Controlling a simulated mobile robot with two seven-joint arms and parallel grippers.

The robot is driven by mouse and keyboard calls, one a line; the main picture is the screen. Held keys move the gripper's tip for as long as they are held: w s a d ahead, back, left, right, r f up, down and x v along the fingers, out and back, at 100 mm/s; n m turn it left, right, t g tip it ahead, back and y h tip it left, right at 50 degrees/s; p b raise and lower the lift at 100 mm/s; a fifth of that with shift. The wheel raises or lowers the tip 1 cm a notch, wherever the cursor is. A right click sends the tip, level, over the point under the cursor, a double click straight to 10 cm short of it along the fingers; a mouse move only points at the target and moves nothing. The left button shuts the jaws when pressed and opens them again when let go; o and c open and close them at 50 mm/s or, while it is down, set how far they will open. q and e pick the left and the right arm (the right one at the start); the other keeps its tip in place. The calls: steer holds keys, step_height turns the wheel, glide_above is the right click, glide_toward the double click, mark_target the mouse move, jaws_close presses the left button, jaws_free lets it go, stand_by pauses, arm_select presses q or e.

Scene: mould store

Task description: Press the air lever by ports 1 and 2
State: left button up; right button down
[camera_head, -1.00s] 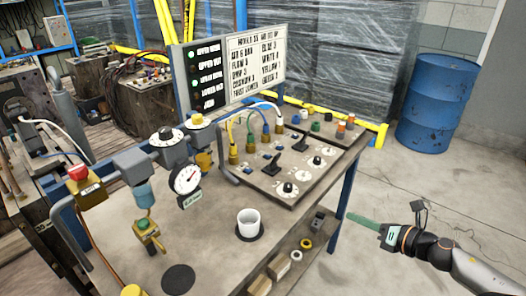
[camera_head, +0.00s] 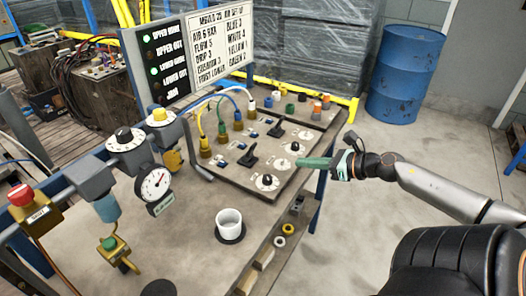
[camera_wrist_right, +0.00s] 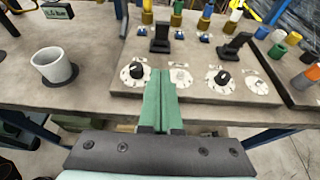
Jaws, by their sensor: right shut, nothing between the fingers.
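The grey valve panel (camera_head: 222,172) lies on the bench and carries two black levers. One lever (camera_head: 250,158) stands at the nearer left and also shows in the right wrist view (camera_wrist_right: 160,38). The other lever (camera_head: 277,128) stands farther right, also in the wrist view (camera_wrist_right: 235,45). Both have upright-looking tilted handles; port numbers are too small to read. My right gripper (camera_head: 299,163), with green fingers, is shut and empty. In the wrist view its fingertips (camera_wrist_right: 160,72) point at the panel's front, between two dials and below the first lever. My left gripper is not in view.
Black-knobbed dials (camera_head: 267,181) line the panel's front edge. Coloured hose fittings (camera_head: 205,147) with looping hoses stand behind the levers. A white cup (camera_head: 229,222), a pressure gauge (camera_head: 154,185) and a sign board (camera_head: 222,40) stand around. A blue drum (camera_head: 405,75) is at the back.

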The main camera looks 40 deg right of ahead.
steer(key=b, duration=0.4)
glide_toward(250, 152)
steer(key=f, duration=0.1)
steer(key=w+f, duration=0.1)
steer(key=f, duration=0.1)
steer(key=w+d+f, duration=0.1)
steer(key=shift+w+f, duration=0.15)
steer(key=shift+f, duration=0.1)
steer(key=shift+w+a+r+b, duration=0.15)
steer(key=shift+w+r, duration=0.15)
steer(key=shift+w, duration=0.15)
steer(key=shift+w+a+r+b, duration=0.2)
steer(key=shift+w+r, duration=0.1)
steer(key=shift+w, duration=0.2)
steer(key=shift+w+a+r, duration=0.2)
steer(key=shift+w+r, duration=0.05)
steer(key=shift+w, duration=0.45)
